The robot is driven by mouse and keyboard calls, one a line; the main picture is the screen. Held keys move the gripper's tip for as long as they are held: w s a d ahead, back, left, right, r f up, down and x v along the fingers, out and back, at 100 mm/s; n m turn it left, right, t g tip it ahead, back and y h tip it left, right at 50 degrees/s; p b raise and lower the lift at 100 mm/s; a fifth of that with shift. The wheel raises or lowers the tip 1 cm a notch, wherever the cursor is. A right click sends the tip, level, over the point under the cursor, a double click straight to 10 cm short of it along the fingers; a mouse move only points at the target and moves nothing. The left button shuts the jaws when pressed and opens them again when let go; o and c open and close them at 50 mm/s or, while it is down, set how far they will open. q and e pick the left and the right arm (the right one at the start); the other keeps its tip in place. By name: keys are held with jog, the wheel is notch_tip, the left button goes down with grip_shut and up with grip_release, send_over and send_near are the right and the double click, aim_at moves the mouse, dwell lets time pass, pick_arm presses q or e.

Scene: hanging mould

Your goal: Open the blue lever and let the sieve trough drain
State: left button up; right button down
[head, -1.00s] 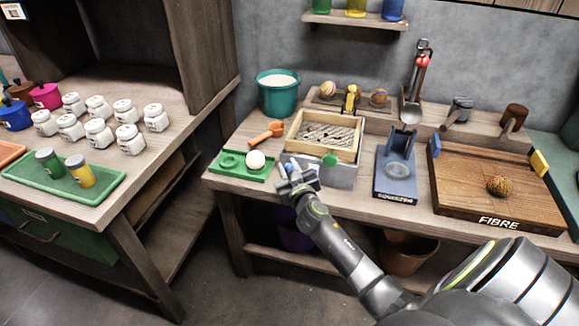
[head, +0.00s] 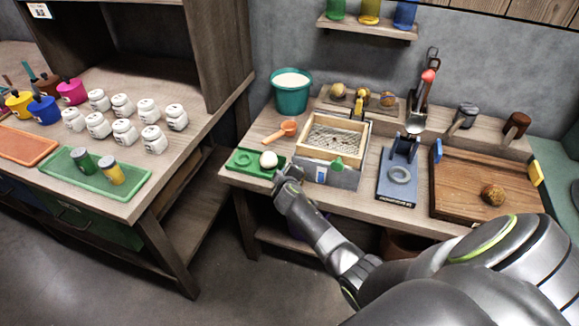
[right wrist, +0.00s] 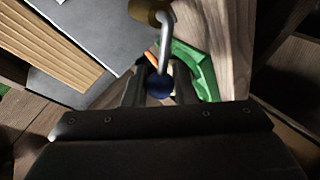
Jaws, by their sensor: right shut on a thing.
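The sieve trough is a wooden-framed sieve (head: 357,142) on a grey box (head: 343,181) at the table's front edge. A green knob (head: 338,163) shows on its front. My right gripper (head: 290,174) is at the trough's front left corner. In the right wrist view the blue lever (right wrist: 164,45) is a bent metal rod from a brass fitting, ending in a dark blue knob (right wrist: 160,87). My right gripper (right wrist: 160,90) is shut on this knob. In the head view the lever is mostly hidden by the gripper. No flowing water is visible. My left gripper is not in view.
A teal bucket (head: 292,95) and an orange scoop (head: 283,129) stand behind. A blue-grey stand (head: 397,183) and a wooden FIBRE tray (head: 465,196) are to the right.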

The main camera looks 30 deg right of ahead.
jog(key=shift+w+a+f+n+g+h, duration=0.3)
jog(key=shift+f+n+g+h, duration=0.1)
jog(key=shift+f+n+g, duration=0.25)
jog(key=shift+w+a+f+n+g+h, duration=0.1)
jog(key=shift+f+n+g+h, duration=0.2)
jog(key=shift+f+n+g, duration=0.2)
jog(key=c, duration=1.2)
grip_release()
jog(key=shift+c, duration=0.2)
jog(key=shift+r, duration=0.1)
